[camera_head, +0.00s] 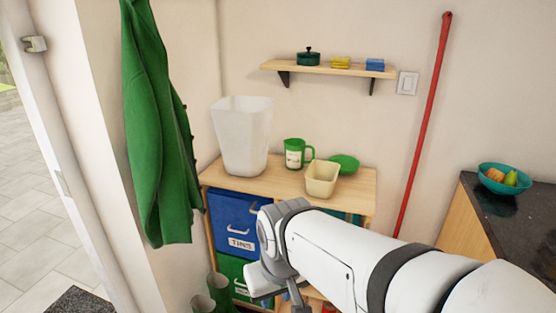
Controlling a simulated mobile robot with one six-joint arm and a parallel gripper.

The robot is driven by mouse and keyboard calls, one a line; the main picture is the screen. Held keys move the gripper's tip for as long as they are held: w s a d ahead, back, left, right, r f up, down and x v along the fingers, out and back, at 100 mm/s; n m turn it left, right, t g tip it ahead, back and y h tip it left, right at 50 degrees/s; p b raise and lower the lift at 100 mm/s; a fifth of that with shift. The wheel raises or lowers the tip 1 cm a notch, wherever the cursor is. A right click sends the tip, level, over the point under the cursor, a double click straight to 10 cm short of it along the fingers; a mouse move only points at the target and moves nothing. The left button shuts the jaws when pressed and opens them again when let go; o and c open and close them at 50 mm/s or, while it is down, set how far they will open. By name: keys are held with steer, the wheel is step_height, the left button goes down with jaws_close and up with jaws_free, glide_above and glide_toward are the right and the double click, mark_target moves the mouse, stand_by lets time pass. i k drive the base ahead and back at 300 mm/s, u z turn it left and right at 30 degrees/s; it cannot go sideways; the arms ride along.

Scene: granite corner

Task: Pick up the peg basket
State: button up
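A small cream open tub (322,178) stands upright on the wooden cabinet top, near its front edge; it may be the peg basket, but no pegs show in it. My arm reaches in from the lower right, and my gripper (266,292) hangs low in front of the cabinet, below and left of the tub and apart from it. Its fingers are partly hidden by the wrist and the frame's lower edge, so I cannot tell its opening. The lower right of the cabinet is hidden behind my arm.
On the cabinet (215,180) are a tall white bin (241,135), a green jug (295,153) and a green plate (345,162). Blue (232,222) and green boxes sit below. A red pole (424,125) leans right, beside a dark counter (490,215). A green coat (160,120) hangs left.

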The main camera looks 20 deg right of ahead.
mark_target(321, 176)
steer(key=z, duration=0.55)
steer(key=i, duration=1)
steer(key=z, duration=0.4)
